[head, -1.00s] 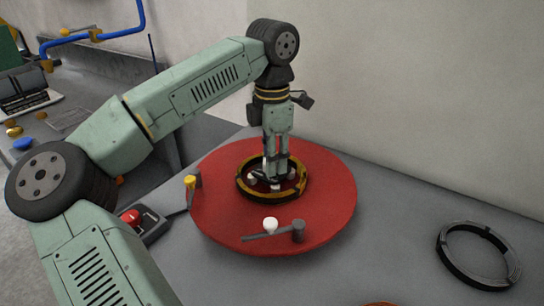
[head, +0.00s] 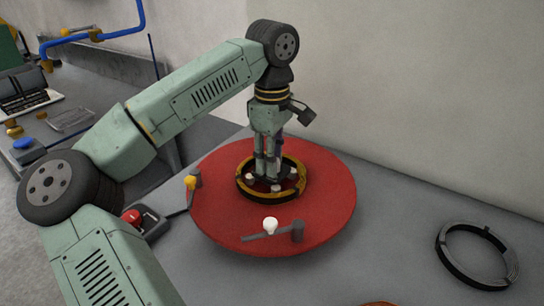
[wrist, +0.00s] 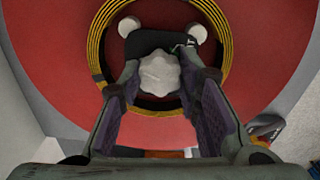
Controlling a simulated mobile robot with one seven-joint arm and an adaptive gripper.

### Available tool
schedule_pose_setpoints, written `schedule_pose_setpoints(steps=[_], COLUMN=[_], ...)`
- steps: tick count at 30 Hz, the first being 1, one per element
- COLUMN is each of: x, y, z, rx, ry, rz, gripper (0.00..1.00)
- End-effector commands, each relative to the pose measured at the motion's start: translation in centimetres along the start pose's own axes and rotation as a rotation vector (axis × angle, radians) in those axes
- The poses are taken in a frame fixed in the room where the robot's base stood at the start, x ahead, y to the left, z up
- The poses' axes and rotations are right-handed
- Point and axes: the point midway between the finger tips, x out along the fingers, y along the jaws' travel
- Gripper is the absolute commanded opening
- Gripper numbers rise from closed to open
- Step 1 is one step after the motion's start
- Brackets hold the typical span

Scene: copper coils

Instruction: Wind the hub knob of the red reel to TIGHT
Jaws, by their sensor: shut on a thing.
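The red reel (head: 225,215) lies flat on the grey bench, its broad red disc facing up. A black and yellow ring (head: 241,187) surrounds its hub, and it also shows in the wrist view (wrist: 97,50). My gripper (head: 270,178) points straight down inside this ring. In the wrist view its two fingers are shut on the pale grey lobed hub knob (wrist: 158,75), one on each side. A dark plate (wrist: 150,42) with a small green mark shows beyond the knob. In the head view the fingers mostly hide the knob. I cannot read any TIGHT mark.
A yellow knob (head: 190,183) and a box with a red button (head: 132,216) are at the left. A dark ring (head: 450,262) lies right. The wall is close behind.

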Motion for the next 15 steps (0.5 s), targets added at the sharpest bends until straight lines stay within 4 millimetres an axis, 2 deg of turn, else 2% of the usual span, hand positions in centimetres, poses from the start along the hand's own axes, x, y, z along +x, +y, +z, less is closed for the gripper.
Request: schedule_pose_setpoints(steps=[6,15], x=[0.03,0.03], y=[-0.03,-0.03], z=[0.00,0.00], rx=[0.098,0.149], ry=[0.000,0.001], rz=[-0.001,-0.001], gripper=[0.03,0.03])
